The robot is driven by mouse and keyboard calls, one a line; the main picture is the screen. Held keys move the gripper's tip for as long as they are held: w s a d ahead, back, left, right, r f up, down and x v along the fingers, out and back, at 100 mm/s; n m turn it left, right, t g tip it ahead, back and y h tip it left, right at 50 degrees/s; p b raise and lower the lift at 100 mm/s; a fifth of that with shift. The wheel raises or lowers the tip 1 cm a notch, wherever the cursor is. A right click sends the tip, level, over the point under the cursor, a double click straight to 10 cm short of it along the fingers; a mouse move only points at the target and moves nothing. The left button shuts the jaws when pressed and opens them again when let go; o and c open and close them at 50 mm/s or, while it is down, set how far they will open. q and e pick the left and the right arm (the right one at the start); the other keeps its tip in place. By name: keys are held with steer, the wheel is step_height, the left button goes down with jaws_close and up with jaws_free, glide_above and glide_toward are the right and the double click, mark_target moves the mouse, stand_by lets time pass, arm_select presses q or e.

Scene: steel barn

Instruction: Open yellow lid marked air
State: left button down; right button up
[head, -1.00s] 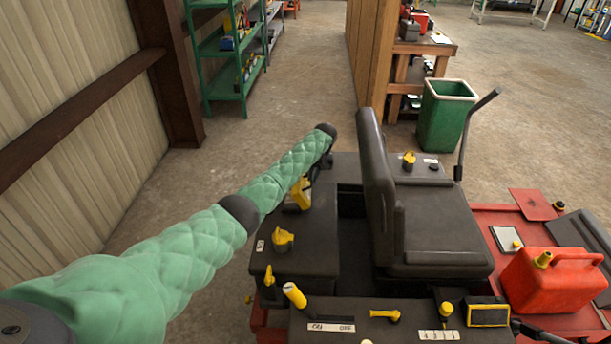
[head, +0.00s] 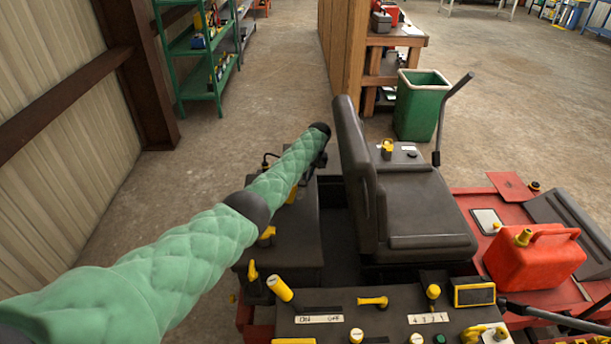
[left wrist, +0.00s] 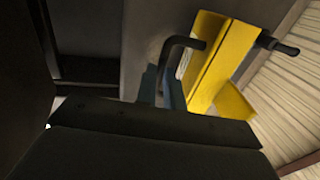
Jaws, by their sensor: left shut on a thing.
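The yellow lid (left wrist: 222,62) shows in the left wrist view as an angled yellow plate with a black bent bar handle (left wrist: 180,48) at its edge. In the head view the arm hides the gripper. No "air" marking is readable. My right gripper is not in view.
A black seat (head: 415,205) stands right of my left arm. A console (head: 385,320) with yellow knobs lies in front. A red fuel can (head: 535,257) is at the right and a green bin (head: 420,105) behind. A ribbed wall (head: 45,95) runs along the left.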

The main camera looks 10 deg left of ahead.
arm_select(q)
steer(key=shift+s+d+f, duration=0.1)
steer(key=shift+d+f, duration=0.25)
steer(key=shift+d, duration=0.25)
steer(key=c, duration=1.9)
jaws_free()
steer(key=o, duration=0.3)
steer(key=shift+d+f, duration=0.1)
steer(key=shift+d, duration=0.15)
steer(key=shift+o, duration=0.5)
steer(key=shift+w+d+f, duration=0.1)
steer(key=shift+w, duration=0.15)
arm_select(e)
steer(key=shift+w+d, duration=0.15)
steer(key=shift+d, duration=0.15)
arm_select(q)
steer(key=shift+a, duration=0.2)
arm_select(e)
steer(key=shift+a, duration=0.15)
